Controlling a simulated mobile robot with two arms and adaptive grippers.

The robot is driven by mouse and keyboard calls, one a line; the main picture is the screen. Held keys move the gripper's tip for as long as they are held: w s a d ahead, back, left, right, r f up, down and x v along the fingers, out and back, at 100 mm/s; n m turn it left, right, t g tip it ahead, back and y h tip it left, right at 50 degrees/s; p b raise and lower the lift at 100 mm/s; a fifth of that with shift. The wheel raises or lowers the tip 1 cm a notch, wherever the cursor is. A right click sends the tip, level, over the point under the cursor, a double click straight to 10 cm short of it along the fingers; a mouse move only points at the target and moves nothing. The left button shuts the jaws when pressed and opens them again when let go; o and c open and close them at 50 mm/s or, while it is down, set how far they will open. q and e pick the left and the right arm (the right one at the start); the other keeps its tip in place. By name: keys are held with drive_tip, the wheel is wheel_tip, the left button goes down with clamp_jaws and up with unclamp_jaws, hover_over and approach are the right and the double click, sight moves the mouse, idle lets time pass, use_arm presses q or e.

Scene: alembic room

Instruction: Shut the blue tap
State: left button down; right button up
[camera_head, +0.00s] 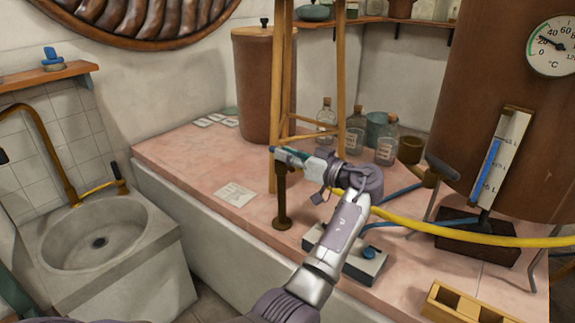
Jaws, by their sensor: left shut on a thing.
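The blue tap shows as a bronze upright post (282,200) on the pink tiled top, with a blue-green handle (293,153) at its upper end. My left gripper (298,160) is at the top of the post, shut on the blue-green handle. The fingers cover much of the handle, so its exact angle is hard to tell. My left arm reaches up from the bottom middle. My right gripper is not in view.
A wooden stool (340,90) stands just behind the tap. A yellow hose (450,233) crosses on the right, above a grey box (345,262) with a blue knob. Glass bottles (356,132) stand behind. A stone sink (100,245) is at left.

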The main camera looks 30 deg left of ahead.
use_arm(q)
drive_tip(key=shift+r, duration=0.1)
drive_tip(key=c, duration=1.1)
unclamp_jaws()
drive_tip(key=d, duration=1.2)
drive_tip(key=shift+s, duration=0.35)
